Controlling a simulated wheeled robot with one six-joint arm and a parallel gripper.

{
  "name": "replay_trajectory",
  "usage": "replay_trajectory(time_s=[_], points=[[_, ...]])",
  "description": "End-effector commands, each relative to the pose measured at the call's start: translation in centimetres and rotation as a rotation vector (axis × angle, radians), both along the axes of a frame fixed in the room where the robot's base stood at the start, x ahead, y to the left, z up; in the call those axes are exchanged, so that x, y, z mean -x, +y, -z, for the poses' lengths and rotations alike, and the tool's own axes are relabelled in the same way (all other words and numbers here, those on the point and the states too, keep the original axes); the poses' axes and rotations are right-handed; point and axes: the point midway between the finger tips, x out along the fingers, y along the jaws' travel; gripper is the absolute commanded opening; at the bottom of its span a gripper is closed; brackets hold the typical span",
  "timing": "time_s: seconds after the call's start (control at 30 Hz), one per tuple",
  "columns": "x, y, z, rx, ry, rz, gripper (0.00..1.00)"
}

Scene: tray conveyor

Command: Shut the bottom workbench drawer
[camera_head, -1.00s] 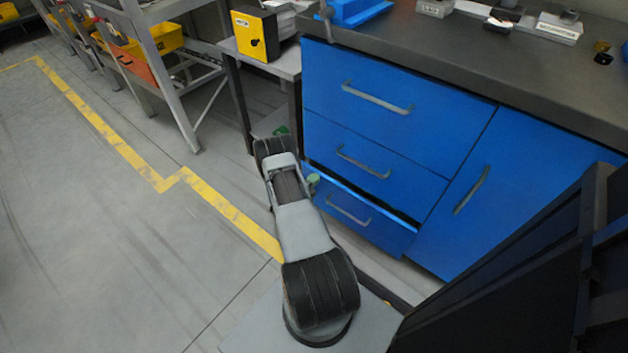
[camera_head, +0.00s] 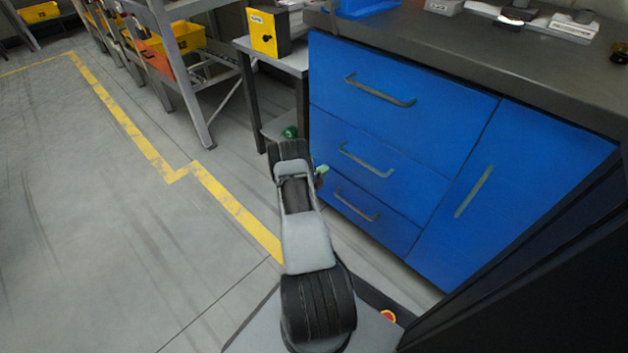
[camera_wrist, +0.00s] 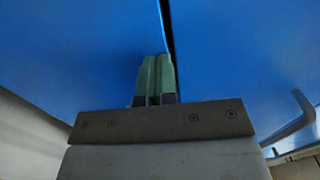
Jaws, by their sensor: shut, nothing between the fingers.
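The bottom workbench drawer (camera_head: 345,212) is the lowest of three blue drawer fronts in the head view. Its front now lies about level with the fronts above, with no open gap showing. Its grey handle (camera_head: 356,204) faces me. In the head view my gripper (camera_head: 322,172) is mostly hidden by my arm, and its green fingertips show at the drawer's left side. In the wrist view my gripper (camera_wrist: 157,78) has its two green fingers together and empty, pointing at blue panels with a dark seam between them. Whether the fingertips touch the panel I cannot tell.
A middle drawer (camera_head: 335,142), a top drawer (camera_head: 330,75) and a blue cupboard door (camera_head: 510,185) appear shut. A grey side table (camera_head: 290,62) with a yellow box (camera_head: 264,35) stands left of the workbench. The floor (camera_head: 110,220) at left is clear.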

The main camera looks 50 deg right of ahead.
Motion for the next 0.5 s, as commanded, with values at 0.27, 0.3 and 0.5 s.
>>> replay_trajectory(time_s=[0.27,0.3,0.5], points=[[0.6,-0.4,-0.6,0.009,-0.006,0.018,0.00],[0.6,0.1,-0.6,0.007,-0.005,0.018,0.00],[-0.3,4.2,-0.4,0.002,0.001,-0.004,0.00]])
